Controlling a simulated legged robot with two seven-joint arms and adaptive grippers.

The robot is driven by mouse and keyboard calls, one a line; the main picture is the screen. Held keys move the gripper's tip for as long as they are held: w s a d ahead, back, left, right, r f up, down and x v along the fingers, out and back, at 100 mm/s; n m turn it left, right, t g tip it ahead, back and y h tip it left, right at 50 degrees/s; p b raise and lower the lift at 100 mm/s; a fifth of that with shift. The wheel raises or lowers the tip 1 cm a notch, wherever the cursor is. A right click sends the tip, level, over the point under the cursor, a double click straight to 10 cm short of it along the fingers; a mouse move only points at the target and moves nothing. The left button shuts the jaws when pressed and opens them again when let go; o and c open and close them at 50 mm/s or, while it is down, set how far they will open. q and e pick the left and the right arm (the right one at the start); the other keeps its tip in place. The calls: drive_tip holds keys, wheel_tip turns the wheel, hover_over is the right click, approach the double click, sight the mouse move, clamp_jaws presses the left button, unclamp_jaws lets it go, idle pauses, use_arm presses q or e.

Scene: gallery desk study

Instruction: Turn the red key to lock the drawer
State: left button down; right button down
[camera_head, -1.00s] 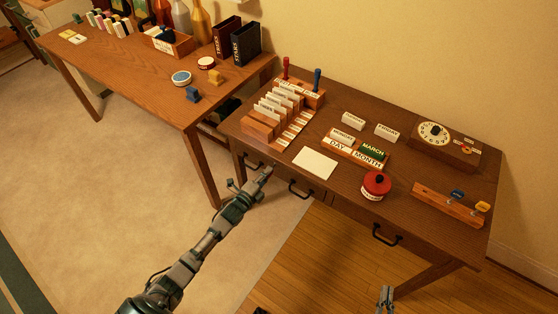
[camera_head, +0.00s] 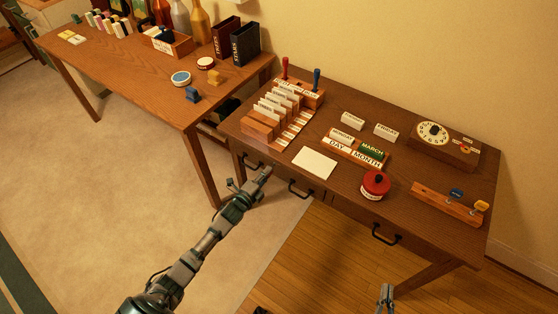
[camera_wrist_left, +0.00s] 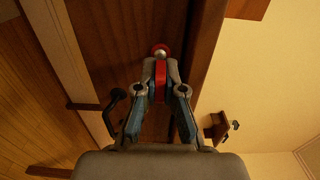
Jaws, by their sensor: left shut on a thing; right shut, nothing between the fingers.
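In the left wrist view, the red key (camera_wrist_left: 161,78) is between the two fingertips of my left gripper (camera_wrist_left: 161,82), which is shut on it. The key stands at the dark wooden drawer front (camera_wrist_left: 118,35), with a round metal piece and a red edge just beyond the fingertips. In the head view, my left gripper (camera_head: 265,173) is at the front of the right-hand desk, between two black handles; the key cannot be made out there. My right gripper (camera_head: 386,294) is shut and empty, low in front of the desk's right part.
A black drawer handle (camera_wrist_left: 114,108) is close beside my left gripper. Another handle (camera_head: 300,189) is to its right in the head view. The desk top (camera_head: 240,122) bears a card rack (camera_head: 262,127), a red round container (camera_head: 375,184) and a white card (camera_head: 315,163). Open floor lies in front.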

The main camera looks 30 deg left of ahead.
use_arm(q)
drive_tip(key=shift+w+r, duration=0.1)
drive_tip(key=shift+r+n, duration=0.1)
drive_tip(key=shift+n, duration=0.3)
drive_tip(key=shift+n+p, duration=0.5)
drive_tip(key=shift+n, duration=0.6)
